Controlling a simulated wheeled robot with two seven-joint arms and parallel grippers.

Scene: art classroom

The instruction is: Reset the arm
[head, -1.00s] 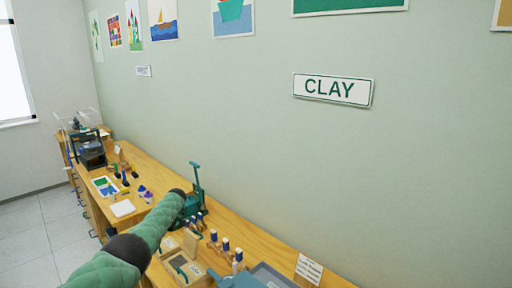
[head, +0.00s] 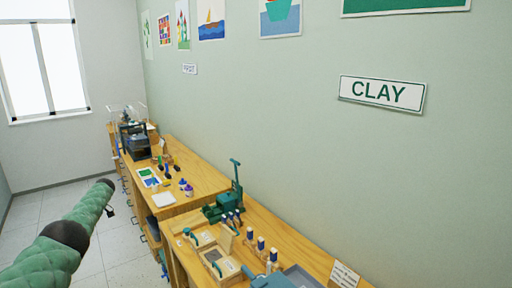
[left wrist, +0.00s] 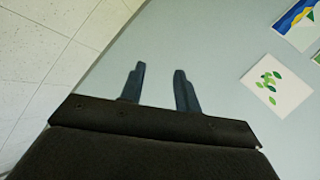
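My left arm comes in from the lower left in the head view, wrapped in a green quilted cover. It reaches out over the floor to the left of the counter.
A wooden counter (head: 192,205) runs along the wall with a teal press (head: 225,208), several glue bottles, wooden boxes and a grey tray (head: 300,277). A dark machine (head: 135,142) stands at its far end. The tiled floor (head: 120,245) left of the counter is clear.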

